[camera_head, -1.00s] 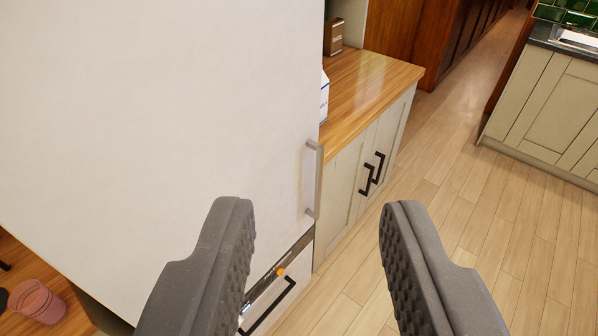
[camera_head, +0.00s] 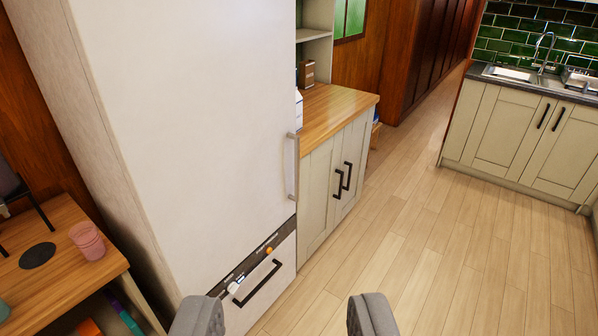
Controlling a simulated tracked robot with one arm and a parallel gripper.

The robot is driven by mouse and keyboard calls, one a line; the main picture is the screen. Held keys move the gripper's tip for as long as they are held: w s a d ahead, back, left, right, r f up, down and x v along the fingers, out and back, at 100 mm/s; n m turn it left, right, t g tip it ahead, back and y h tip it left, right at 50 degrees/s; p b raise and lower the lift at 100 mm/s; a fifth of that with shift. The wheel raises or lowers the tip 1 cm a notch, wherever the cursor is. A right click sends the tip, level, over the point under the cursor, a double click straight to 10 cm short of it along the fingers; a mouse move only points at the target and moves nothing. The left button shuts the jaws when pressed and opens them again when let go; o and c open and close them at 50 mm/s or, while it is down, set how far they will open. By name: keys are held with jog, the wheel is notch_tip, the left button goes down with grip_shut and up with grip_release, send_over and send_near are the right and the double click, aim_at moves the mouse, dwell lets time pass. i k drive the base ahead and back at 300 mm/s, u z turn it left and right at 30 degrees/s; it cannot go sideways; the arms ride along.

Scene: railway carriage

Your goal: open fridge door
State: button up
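The tall white fridge (camera_head: 190,120) stands left of centre. Its upper door is shut, with a vertical grey handle (camera_head: 292,166) on the right edge. Below the door is a dark control strip (camera_head: 250,262) and a lower drawer front with a black handle (camera_head: 257,283). My gripper (camera_head: 288,318) is open and empty at the bottom of the view. Its two fingers are wide apart, below the grey handle and not touching it. Only the finger ends show.
A wooden counter (camera_head: 335,104) over pale cupboards (camera_head: 333,185) adjoins the fridge on the right. A wooden shelf unit (camera_head: 60,255) with a pink cup (camera_head: 87,240) stands at left. A sink cabinet (camera_head: 520,135) is at far right. The plank floor (camera_head: 430,230) between is clear.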

aim_at(196, 100)
jog(key=z, duration=0.7)
jog(key=i, duration=2.25)
jog(key=u, duration=0.7)
